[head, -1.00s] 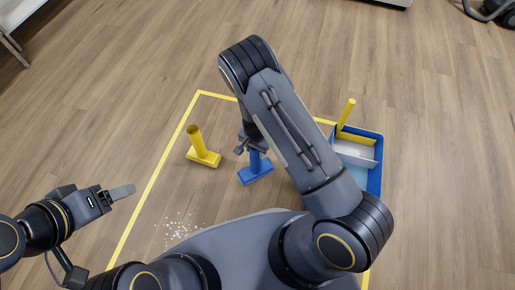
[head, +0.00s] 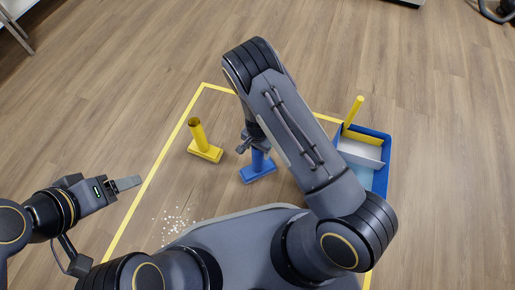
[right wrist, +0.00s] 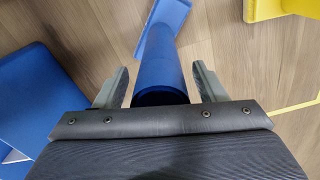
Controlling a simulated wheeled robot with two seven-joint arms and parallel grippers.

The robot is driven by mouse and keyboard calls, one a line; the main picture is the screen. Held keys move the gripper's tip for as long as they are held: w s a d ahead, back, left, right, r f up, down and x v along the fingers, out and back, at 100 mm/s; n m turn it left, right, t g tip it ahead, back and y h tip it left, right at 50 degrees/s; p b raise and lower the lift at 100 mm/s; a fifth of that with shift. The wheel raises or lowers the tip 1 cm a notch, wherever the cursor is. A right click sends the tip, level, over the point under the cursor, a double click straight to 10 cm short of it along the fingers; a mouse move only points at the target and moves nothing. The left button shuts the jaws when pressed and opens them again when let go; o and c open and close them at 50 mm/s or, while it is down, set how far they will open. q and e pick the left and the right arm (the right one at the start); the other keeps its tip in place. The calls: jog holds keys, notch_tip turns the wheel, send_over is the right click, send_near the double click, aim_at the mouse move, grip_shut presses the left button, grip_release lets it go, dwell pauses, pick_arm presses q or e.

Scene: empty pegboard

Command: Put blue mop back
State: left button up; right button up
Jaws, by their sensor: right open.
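The blue mop (head: 258,170) stands upright on the floor inside the yellow taped outline, partly hidden by my right arm in the head view. In the right wrist view, the blue mop (right wrist: 160,72) has its handle between the two fingers of my right gripper (right wrist: 160,88). The fingers are open, with a gap on each side of the handle. In the head view my right gripper (head: 247,146) is at the handle's upper part. My left gripper (head: 124,184) is at the left, away from the mop; its jaw opening is unclear.
A yellow mop (head: 206,150) stands left of the blue one. A blue bin (head: 387,160) with a grey tray and a yellow handle (head: 354,110) stands at the right. White crumbs (head: 177,222) lie on the floor near my base.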

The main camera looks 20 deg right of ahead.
jog(key=shift+r, duration=0.15)
jog(key=shift+r+p, duration=0.35)
jog(key=shift+r, duration=0.05)
jog(key=s+d+r+n+t+y+p, duration=0.1)
jog(key=s+r+y+p, duration=0.15)
jog(key=r, duration=1.45)
jog(key=s+d+r+n+t+y+p, duration=0.1)
jog(key=s+r+y+p, duration=0.15)
jog(key=r, duration=1.45)
jog(key=s+d+r+n+t, duration=0.1)
jog(key=s+d+r+n, duration=0.1)
jog(key=s+r, duration=0.3)
jog(key=s+d+r+n+t+h, duration=0.1)
jog(key=s+d+r+n+t, duration=0.1)
jog(key=s, duration=1)
jog(key=shift+d+r+n+t+b, duration=0.3)
jog(key=shift+d+r+n, duration=0.65)
jog(key=shift+r, duration=0.7)
jog(key=shift+a, duration=0.1)
